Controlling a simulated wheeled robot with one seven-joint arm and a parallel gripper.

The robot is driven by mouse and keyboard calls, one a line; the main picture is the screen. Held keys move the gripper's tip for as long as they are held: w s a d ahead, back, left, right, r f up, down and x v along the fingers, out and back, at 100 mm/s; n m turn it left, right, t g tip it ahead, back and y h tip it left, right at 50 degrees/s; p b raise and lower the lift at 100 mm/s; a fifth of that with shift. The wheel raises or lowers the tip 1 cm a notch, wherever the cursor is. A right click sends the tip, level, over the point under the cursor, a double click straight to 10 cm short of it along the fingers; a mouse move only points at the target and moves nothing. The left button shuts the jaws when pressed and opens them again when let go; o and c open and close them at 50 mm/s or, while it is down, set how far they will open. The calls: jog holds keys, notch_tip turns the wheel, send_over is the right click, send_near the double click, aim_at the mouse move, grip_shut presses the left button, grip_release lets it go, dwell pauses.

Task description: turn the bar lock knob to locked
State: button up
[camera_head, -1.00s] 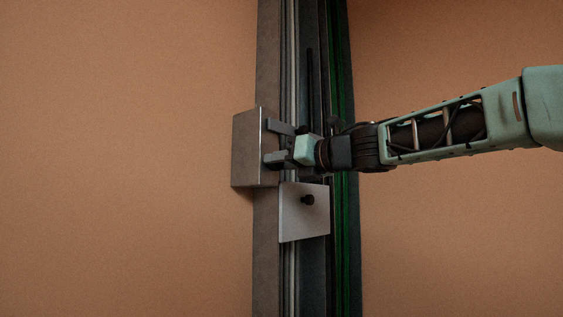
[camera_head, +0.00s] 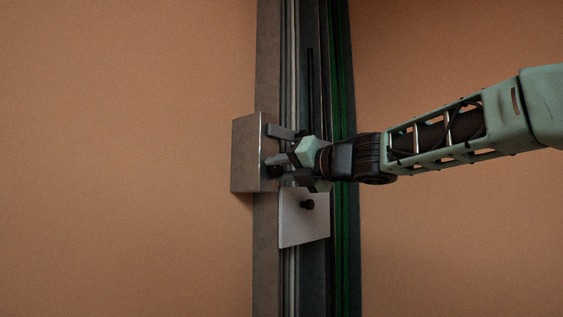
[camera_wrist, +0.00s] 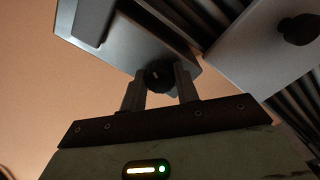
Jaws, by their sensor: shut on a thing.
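A dark round knob (camera_wrist: 158,73) sticks out from the face of a grey metal box (camera_head: 246,152). It carries a small light mark, but I cannot tell from it whether the knob is locked. My gripper (camera_head: 277,152) reaches in from the right, rolled at an angle. Its two fingers are shut on the knob, one on each side, as the wrist view (camera_wrist: 160,84) shows. In the head view the fingers hide much of the knob. The box (camera_wrist: 120,32) also fills the upper left of the wrist view.
A pale plate (camera_head: 303,228) with a second black knob (camera_head: 308,204) sits just below my gripper. Both box and plate are on a tall upright rail (camera_head: 268,270) with dark grooves and a green strip (camera_head: 345,230). The orange wall is bare on both sides.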

jog(key=m+p, duration=0.3)
jog(key=m, duration=0.3)
jog(key=shift+r+m+p, duration=0.1)
jog(key=shift+m+p, duration=0.2)
jog(key=shift+p, duration=0.05)
jog(key=m+p, duration=0.3)
jog(key=m, duration=0.2)
jog(key=shift+f, duration=0.2)
jog(key=shift+m, duration=0.4)
jog(key=o, duration=1)
jog(key=shift+c, duration=0.2)
jog(key=shift+d, duration=0.15)
jog(key=b+v, duration=0.5)
jog(key=v, duration=1.2)
jog(key=shift+s, duration=0.15)
